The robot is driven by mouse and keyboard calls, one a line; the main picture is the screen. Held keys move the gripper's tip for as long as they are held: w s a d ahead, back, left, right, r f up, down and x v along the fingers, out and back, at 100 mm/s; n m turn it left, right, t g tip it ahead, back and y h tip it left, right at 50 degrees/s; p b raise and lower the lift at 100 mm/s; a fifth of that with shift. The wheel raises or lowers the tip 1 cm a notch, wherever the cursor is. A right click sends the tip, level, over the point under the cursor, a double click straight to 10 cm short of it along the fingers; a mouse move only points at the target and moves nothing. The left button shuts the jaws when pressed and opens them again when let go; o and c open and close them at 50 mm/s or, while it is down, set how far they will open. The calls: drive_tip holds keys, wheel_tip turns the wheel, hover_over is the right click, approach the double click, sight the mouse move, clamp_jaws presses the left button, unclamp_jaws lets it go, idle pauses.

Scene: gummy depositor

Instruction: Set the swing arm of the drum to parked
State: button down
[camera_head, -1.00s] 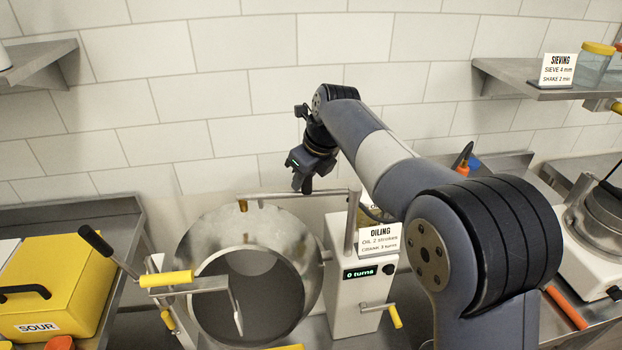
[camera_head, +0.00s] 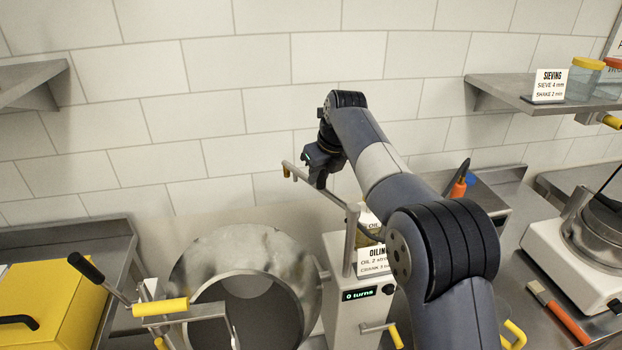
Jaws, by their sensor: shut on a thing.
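The drum (camera_head: 205,262) is a round steel vessel with a wide open mouth facing me. To its right stands a white housing (camera_head: 345,310) whose display reads "0 turns". The swing arm (camera_head: 336,198) is a thin metal tube on an upright post (camera_head: 351,240) beside this housing. The fingers partly hide the tube there.
A yellow-gripped lever (camera_head: 160,307) and a black-handled lever (camera_head: 87,268) stand at the drum's left. A yellow box (camera_head: 50,315) is at far left. An oiling sign (camera_head: 376,262) stands behind the housing. A tiled wall closes the back; shelves hang left and right.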

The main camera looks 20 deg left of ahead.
drive_tip(key=shift+w+d+f+m+t+h, duration=0.1)
drive_tip(key=shift+w+d+m+t+h, duration=0.15)
drive_tip(key=shift+w+d+m, duration=0.4)
drive_tip(key=shift+w+d+f+m+t+h, duration=0.15)
drive_tip(key=shift+w+d+m+h, duration=0.15)
drive_tip(key=shift+w+m, duration=0.5)
drive_tip(key=shift+s, duration=0.2)
drive_tip(key=c, duration=1.2)
unclamp_jaws()
drive_tip(key=shift+d+r, duration=0.1)
drive_tip(key=shift+r, duration=0.05)
drive_tip(key=shift+c, duration=0.2)
drive_tip(key=v, duration=1)
drive_tip(key=shift+s+d+r, duration=0.15)
drive_tip(key=shift+s+r, duration=0.05)
drive_tip(key=shift+r, duration=0.15)
drive_tip(key=shift+c, duration=0.2)
